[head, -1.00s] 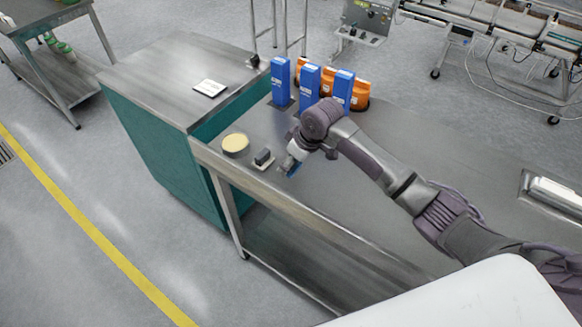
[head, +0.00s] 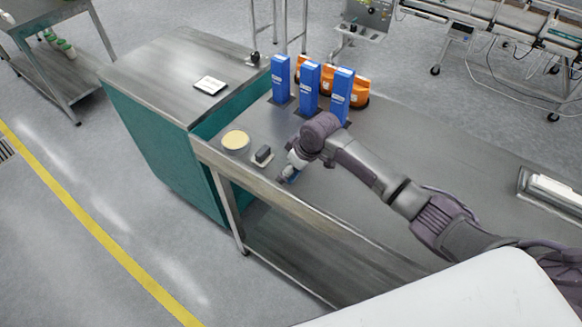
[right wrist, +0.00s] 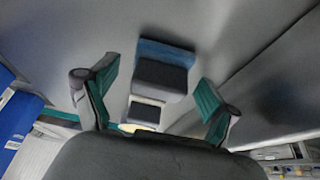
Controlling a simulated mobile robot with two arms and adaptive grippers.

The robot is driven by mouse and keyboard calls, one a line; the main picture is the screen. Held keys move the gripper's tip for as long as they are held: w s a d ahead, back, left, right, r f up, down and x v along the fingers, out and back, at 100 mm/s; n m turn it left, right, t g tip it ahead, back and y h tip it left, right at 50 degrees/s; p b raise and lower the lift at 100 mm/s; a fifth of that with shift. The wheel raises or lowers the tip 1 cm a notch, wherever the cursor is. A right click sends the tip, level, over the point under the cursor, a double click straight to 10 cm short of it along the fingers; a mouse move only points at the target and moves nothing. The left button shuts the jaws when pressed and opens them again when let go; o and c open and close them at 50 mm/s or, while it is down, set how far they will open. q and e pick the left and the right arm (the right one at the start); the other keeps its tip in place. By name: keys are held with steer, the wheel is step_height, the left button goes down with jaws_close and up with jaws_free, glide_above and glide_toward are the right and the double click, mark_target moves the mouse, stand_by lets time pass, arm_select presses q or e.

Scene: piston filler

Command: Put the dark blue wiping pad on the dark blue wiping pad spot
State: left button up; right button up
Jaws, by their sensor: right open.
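The dark blue wiping pad (right wrist: 167,52) lies on the steel table under a dark grey block-shaped grip (right wrist: 160,78). In the head view only a small blue bit of it shows (head: 293,178), by my right gripper (head: 287,174). In the right wrist view my right gripper (right wrist: 160,84) is open. Its two green-lined fingers stand left and right of the pad's grip, apart from it. I cannot make out the dark blue wiping pad spot. My left gripper is not in view.
A similar dark block on a pale base (head: 262,156) and a round cream-topped dish (head: 236,142) sit close by to the left. Blue cartons (head: 310,88) and orange containers (head: 360,92) stand behind. The table's right side (head: 440,145) is mostly clear.

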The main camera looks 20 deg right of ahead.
steer(key=shift+r, duration=0.1)
steer(key=v, duration=1.2)
steer(key=shift+b, duration=0.45)
steer(key=shift+a, duration=0.1)
